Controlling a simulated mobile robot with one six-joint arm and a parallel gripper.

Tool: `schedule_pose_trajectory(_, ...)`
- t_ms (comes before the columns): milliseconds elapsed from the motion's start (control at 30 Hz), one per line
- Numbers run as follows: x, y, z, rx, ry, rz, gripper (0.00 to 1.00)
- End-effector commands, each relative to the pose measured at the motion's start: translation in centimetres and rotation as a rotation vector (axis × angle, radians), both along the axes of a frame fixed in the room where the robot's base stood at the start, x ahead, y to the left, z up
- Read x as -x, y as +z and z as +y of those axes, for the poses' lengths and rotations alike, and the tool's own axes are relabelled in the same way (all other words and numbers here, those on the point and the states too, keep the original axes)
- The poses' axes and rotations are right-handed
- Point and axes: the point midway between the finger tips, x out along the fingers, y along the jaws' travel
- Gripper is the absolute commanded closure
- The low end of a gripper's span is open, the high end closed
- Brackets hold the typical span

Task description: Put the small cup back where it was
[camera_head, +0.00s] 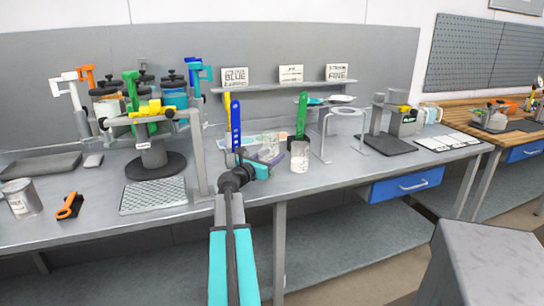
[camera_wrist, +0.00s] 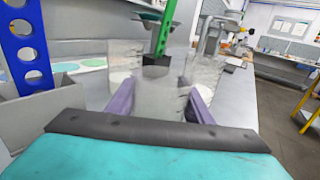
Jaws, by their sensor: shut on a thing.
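In the wrist view my gripper (camera_wrist: 158,92) is shut on a small clear cup (camera_wrist: 158,102), which stands between the two purple fingers. The cup is see-through, so its rim and base are hard to make out. In the head view it shows faintly by the fingers. I cannot tell whether its base touches the bench.
A grey wire stand (camera_head: 324,133) is to the right. At left are a drum agitator (camera_head: 152,155) and a mesh mat (camera_head: 153,196). The front bench right of my gripper looks clear.

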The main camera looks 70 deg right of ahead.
Motion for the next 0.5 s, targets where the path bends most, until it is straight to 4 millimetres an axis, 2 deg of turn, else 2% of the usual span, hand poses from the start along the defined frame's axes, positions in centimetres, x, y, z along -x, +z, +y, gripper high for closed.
schedule_pose_trajectory(167, 0.03, -0.35, -0.01, 0.000, 0.000, 0.000, 0.78)
schedule_pose_trajectory(200, 0.02, -0.28, -0.01, 0.000, 0.000, 0.000, 0.47)
schedule_pose_trajectory(267, 0.03, -0.27, -0.01, 0.000, -0.001, 0.000, 0.37)
schedule_pose_trajectory(500, 0.06, -0.26, -0.02, 0.000, -0.001, 0.000, 0.35)
